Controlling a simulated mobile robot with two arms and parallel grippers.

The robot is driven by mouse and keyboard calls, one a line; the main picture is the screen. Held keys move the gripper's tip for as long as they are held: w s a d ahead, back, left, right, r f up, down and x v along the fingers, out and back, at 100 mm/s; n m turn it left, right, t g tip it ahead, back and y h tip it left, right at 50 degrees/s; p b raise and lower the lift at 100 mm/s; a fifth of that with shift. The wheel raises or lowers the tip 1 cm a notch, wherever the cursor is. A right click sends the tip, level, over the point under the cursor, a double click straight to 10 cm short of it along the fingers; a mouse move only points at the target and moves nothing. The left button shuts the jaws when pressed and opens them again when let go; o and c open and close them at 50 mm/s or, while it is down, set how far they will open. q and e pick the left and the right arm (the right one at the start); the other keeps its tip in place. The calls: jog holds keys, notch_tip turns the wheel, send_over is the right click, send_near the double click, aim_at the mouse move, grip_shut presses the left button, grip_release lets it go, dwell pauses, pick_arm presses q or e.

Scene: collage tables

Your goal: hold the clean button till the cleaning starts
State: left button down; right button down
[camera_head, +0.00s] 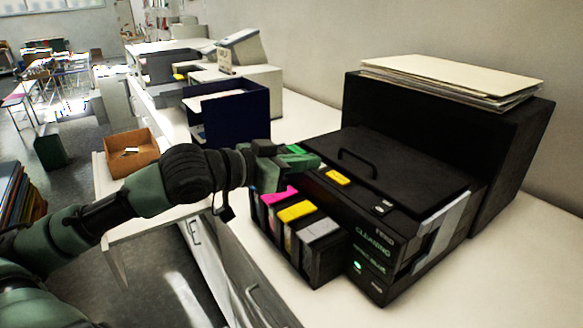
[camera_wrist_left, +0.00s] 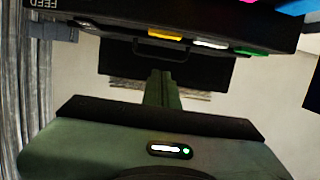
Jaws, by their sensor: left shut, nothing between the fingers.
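The black printer (camera_head: 400,160) stands on the white counter. Its top edge has a yellow button (camera_head: 338,177) and a pale button (camera_head: 383,207); which one is the clean button I cannot read. Green text on its front reads "CLEANING" (camera_head: 373,246), with a second line below, partly legible as "BLUE". My left gripper (camera_head: 300,160) is shut and empty at the printer's left top edge, hiding part of the button row; contact is unclear. The left wrist view, upside down, shows its fingers (camera_wrist_left: 162,88) before the yellow (camera_wrist_left: 165,34), white (camera_wrist_left: 210,43) and green (camera_wrist_left: 250,51) buttons. My right gripper is not in view.
Magenta, yellow and grey ink cartridges (camera_head: 300,225) stick out at the printer's left. Papers (camera_head: 450,78) lie on the black box behind. A dark blue bin (camera_head: 228,112) and a brown box (camera_head: 131,153) stand farther back. The counter (camera_head: 470,285) is clear in front.

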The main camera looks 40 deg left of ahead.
pick_arm(q)
jog(key=shift+v, duration=1.75)
jog(key=shift+a, duration=0.1)
